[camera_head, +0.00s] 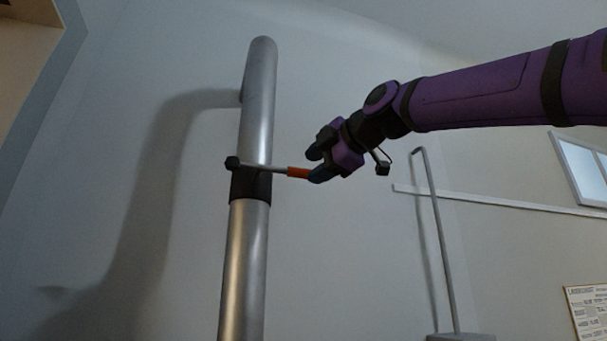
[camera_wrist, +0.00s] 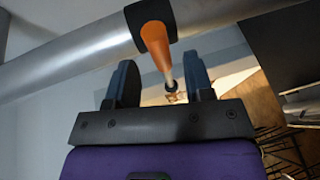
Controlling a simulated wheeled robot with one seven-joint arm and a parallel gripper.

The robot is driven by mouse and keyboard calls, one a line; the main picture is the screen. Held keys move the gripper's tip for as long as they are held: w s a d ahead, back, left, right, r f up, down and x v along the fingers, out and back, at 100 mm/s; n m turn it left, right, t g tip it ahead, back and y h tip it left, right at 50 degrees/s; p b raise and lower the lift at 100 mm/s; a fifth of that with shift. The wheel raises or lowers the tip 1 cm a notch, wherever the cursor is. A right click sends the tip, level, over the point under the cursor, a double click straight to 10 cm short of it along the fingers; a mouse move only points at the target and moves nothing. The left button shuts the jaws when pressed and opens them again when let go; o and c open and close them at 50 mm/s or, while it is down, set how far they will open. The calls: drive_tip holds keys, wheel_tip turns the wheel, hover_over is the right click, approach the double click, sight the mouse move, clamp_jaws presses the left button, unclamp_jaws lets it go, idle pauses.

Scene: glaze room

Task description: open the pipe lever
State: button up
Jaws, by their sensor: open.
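The pipe lever (camera_head: 266,169) is a thin grey bar with an orange end grip. It sticks out to the right from a dark collar (camera_head: 251,187) on a thick silver pipe (camera_head: 258,110). My gripper (camera_head: 316,165) is at the orange end, on the lever's right side. In the wrist view the orange grip (camera_wrist: 157,48) points toward the space between the two blue-grey fingers (camera_wrist: 162,82) of my open gripper. I cannot tell whether a finger touches the grip.
A thin bent pipe (camera_head: 437,240) stands on the right by the wall. A pale rail (camera_head: 500,200) runs along the wall, with a window (camera_head: 583,168) and a printed poster (camera_head: 588,308) at the far right. The wall between the pipes is bare.

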sight(308, 171)
drive_tip(key=shift+x, duration=2.05)
drive_tip(key=shift+f, duration=0.1)
clamp_jaws()
